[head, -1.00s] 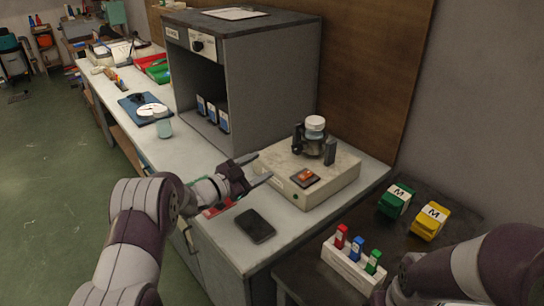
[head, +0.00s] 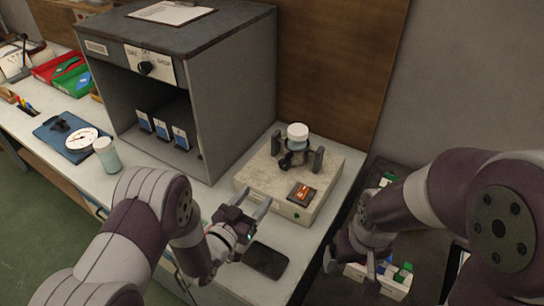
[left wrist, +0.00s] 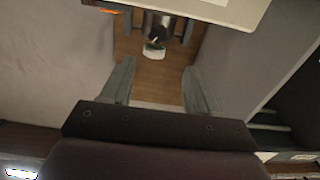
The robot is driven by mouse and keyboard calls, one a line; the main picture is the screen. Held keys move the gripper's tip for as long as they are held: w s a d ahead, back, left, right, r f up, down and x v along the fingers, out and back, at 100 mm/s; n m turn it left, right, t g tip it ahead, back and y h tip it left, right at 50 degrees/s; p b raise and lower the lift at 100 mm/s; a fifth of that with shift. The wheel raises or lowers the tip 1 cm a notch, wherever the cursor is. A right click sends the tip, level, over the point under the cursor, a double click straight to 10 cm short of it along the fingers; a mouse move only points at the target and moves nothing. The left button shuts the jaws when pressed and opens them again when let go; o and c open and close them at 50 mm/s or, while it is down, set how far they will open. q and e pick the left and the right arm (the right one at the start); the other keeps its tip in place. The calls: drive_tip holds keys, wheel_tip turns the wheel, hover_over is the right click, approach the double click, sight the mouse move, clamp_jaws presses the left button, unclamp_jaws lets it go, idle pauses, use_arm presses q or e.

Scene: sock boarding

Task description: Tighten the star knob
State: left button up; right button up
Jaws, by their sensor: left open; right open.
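A beige machine (head: 250,183) stands on the bench, with a white-capped jar (head: 298,135) held between two grey posts. A dark knob (head: 286,161), apparently the star knob, sticks out in front of the jar; its lobes are too small to make out. In the left wrist view the jar's white cap (left wrist: 153,52) and dark holder (left wrist: 158,27) show upside down beyond my fingers. My left gripper (head: 256,197) is open and empty, in front of the machine's near left side, apart from the knob. My right gripper (head: 350,268) is open over the dark side table, partly hidden by its arm.
An orange switch (head: 302,193) sits on the machine's top. A dark flat slab (head: 266,261) lies on the bench below my left gripper. A grey cabinet (head: 235,110) stands left of the machine. A rack of small bottles (head: 392,286) is beside my right gripper.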

sight(283, 166)
use_arm(q)
drive_tip(key=p+x, duration=0.1)
drive_tip(key=x, duration=1.1)
drive_tip(key=shift+w+d+r, duration=0.1)
drive_tip(key=shift+d, duration=0.25)
drive_tip(key=c, duration=1)
